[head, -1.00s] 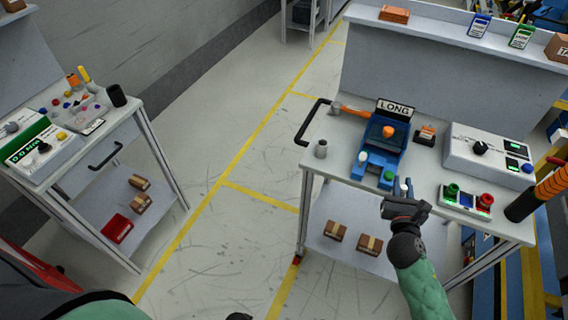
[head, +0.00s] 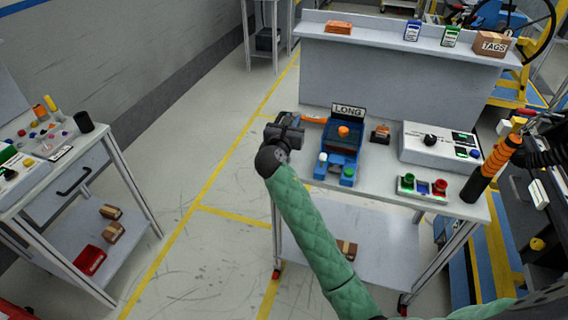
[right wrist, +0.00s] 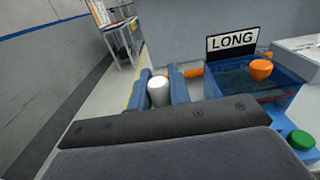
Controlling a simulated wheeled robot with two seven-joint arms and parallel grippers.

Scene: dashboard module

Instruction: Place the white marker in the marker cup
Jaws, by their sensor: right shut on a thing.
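My right gripper (head: 288,130) is at the left end of the right workbench, beside the blue LONG fixture (head: 338,155). In the right wrist view its two blue-grey fingers are shut on a white cylinder, the white marker (right wrist: 158,91); only its rounded end shows. In the head view the marker is hidden by the gripper. A black cup (head: 84,122) stands upright on the left cart; I cannot tell whether it is the marker cup. The small grey cup on the right workbench is hidden now. My left gripper is not in view.
The orange-handled hammer (head: 312,119) lies just behind the gripper. A white control box (head: 440,147), a button panel (head: 422,187) and an orange-black post (head: 492,165) stand at the bench's right. Open floor (head: 190,170) lies between the bench and the left cart.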

